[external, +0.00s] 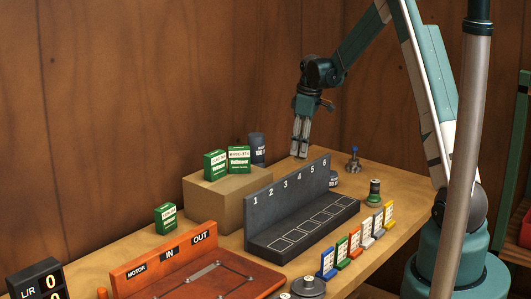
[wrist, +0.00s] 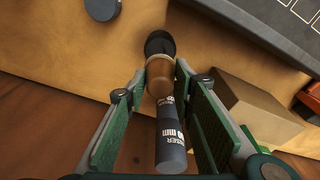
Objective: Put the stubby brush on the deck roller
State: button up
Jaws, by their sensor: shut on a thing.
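The stubby brush (wrist: 160,76), brown with a round black end, is between the fingertips of my gripper (wrist: 162,84) in the wrist view. My gripper is shut on its brown part, and the black end points away from the camera. In the external view my gripper (external: 300,150) points down past the back end of the numbered rack; the brush is hard to make out there. A dark cylinder with white lettering (external: 257,148) stands behind the cardboard box; a lettered dark cylinder also shows in the wrist view (wrist: 171,140). I cannot tell which thing is the deck roller.
The cardboard box (external: 214,201) bears green cartons (external: 239,158) left of my gripper. The dark numbered rack (external: 300,212) is in front. Colored tags (external: 355,240), a green-and-black item (external: 374,192) and a blue-topped item (external: 354,160) stand to the right. The wooden wall closes the back.

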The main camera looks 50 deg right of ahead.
jog(key=shift+f, duration=1.9)
jog(key=shift+f, duration=0.1)
jog(key=shift+f, duration=1.8)
jog(key=shift+f, duration=0.2)
jog(key=o, duration=0.9)
jog(key=shift+r, duration=0.1)
jog(key=shift+r, duration=0.1)
jog(key=shift+s+d+r, duration=0.1)
jog(key=shift+s+r, duration=0.1)
jog(key=shift+r, duration=1.8)
jog(key=shift+s+d+r, duration=0.1)
jog(key=shift+s+r, duration=0.15)
jog(key=shift+r, duration=1.7)
jog(key=shift+s+d+r, duration=0.1)
jog(key=shift+s+r, duration=0.1)
jog(key=shift+r, duration=1.8)
